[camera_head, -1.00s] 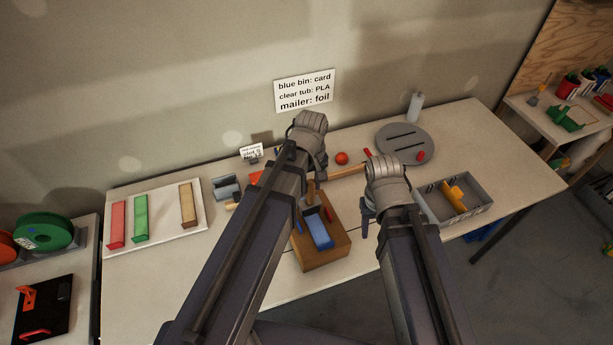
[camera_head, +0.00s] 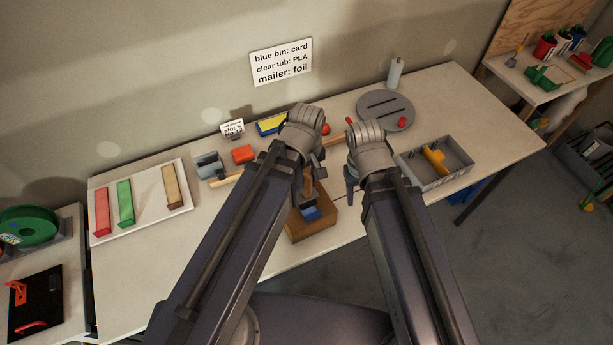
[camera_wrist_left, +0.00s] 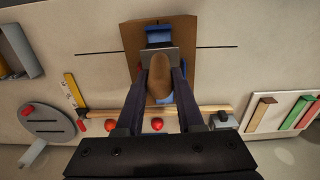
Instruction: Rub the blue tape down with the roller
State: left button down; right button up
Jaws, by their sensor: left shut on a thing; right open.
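A brown box (camera_head: 322,224) lies on the bench with a blue strip of tape (camera_head: 311,213) on top, partly hidden by my left arm. My left gripper (camera_wrist_left: 160,85) is shut on the rounded wooden handle (camera_wrist_left: 160,72) of a tool, which looks like the roller. It is over the box, with a grey piece (camera_wrist_left: 172,53) crossing at the handle's far end. Blue shows beyond that piece and beside the handle. Whether the roller touches the tape I cannot tell. My right gripper (camera_head: 350,186) is open and empty, just right of the box.
A grey divided tray (camera_head: 408,166) stands right of my right gripper, and a grey slotted disc (camera_head: 375,104) is behind it. A long wooden rod (camera_wrist_left: 195,109) and red balls (camera_wrist_left: 157,125) lie behind the box. A white board (camera_head: 150,193) with colour strips is at left.

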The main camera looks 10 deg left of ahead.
pick_arm(q)
jog(key=w+a, duration=0.8)
jog(key=w, duration=0.3)
dwell(0.3)
jog(key=shift+w+a, duration=0.1)
jog(key=shift+f+b, duration=0.6)
jog(key=shift+f, duration=0.05)
dwell(0.8)
jog(key=shift+s+d, duration=0.5)
jog(key=shift+s, duration=0.15)
jog(key=shift+s+d, duration=0.45)
jog(key=shift+s, duration=0.2)
jog(key=shift+s+d, duration=0.45)
jog(key=shift+s, duration=0.2)
jog(key=shift+s+d, duration=0.45)
jog(key=shift+s, duration=0.15)
